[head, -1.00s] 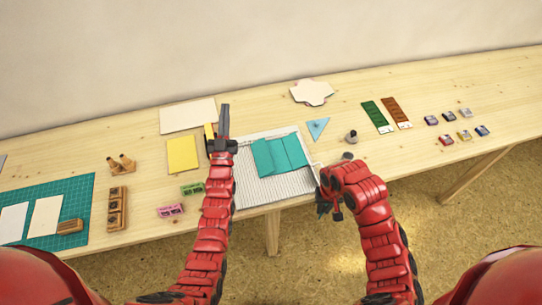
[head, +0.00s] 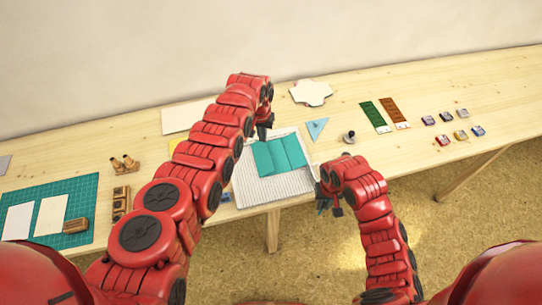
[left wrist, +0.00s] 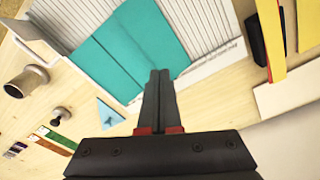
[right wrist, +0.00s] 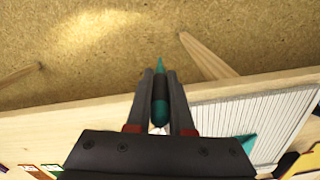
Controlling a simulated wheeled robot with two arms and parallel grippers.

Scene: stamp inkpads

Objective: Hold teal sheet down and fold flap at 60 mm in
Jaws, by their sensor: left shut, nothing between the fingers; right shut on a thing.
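The teal sheet (head: 277,156) lies on a white ridged board (head: 268,192), with lines running across it. It also shows in the left wrist view (left wrist: 130,50), and a corner shows in the right wrist view (right wrist: 248,143). My left gripper (head: 264,132) is shut and empty, hanging by the sheet's back left corner; in the left wrist view its fingers (left wrist: 159,75) overlap the sheet's edge. I cannot tell whether they touch it. My right gripper (head: 328,205) is at the board's front right, beyond the table edge, shut on a dark teal-tipped pointed tool (right wrist: 160,88).
A blue triangle (head: 317,129) and a small dark-knobbed stamp (head: 349,136) lie right of the board. Green (head: 374,116) and brown (head: 394,112) strips and several inkpads are farther right. A teal cutting mat (head: 85,200) is at left. My left arm hides part of the table.

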